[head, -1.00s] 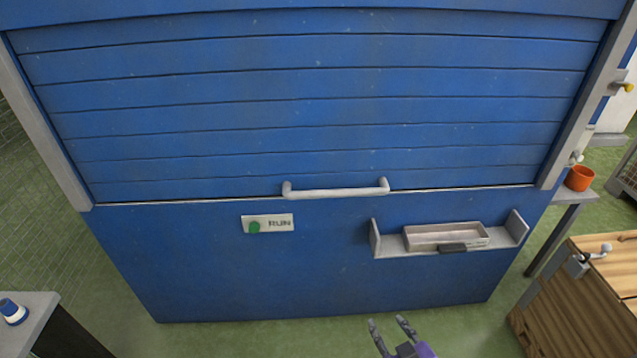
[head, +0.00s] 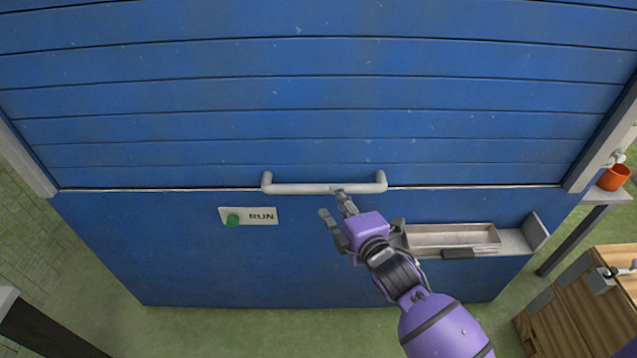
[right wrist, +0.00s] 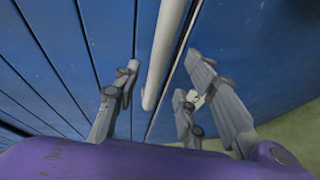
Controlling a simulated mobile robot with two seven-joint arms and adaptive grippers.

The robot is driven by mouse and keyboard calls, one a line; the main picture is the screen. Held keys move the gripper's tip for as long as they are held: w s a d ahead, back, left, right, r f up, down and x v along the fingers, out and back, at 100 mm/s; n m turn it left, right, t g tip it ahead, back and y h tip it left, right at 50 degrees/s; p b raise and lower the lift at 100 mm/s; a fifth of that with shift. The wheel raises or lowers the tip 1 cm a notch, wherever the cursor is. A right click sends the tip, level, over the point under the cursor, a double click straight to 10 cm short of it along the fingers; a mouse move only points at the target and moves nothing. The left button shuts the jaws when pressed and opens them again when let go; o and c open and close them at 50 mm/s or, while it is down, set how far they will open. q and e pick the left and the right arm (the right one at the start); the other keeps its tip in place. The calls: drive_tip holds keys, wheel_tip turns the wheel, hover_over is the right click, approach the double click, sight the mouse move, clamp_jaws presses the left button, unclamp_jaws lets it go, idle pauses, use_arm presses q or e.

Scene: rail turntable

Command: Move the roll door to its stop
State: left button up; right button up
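The blue slatted roll door (head: 320,105) is down, its bottom edge along the pale seam above the blue lower panel (head: 150,250). Its light grey bar handle (head: 290,188) sits at the middle of that edge. My right gripper (head: 333,203) is at the handle, just right of its middle, with its fingers apart. My left gripper is out of view.
A RUN plate with a green button (head: 248,217) is left below the handle. A grey shelf with a metal tray (head: 455,236) is to the right, partly behind my right arm. A wooden cabinet (head: 585,300) and an orange cup (head: 613,178) stand farther right.

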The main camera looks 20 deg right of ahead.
sight(325, 191)
drive_tip(key=shift+w+a+r, duration=0.15)
drive_tip(key=shift+w+a, duration=0.05)
drive_tip(key=shift+a, duration=0.1)
drive_tip(key=x, duration=0.7)
drive_tip(key=shift+c, duration=0.3)
clamp_jaws()
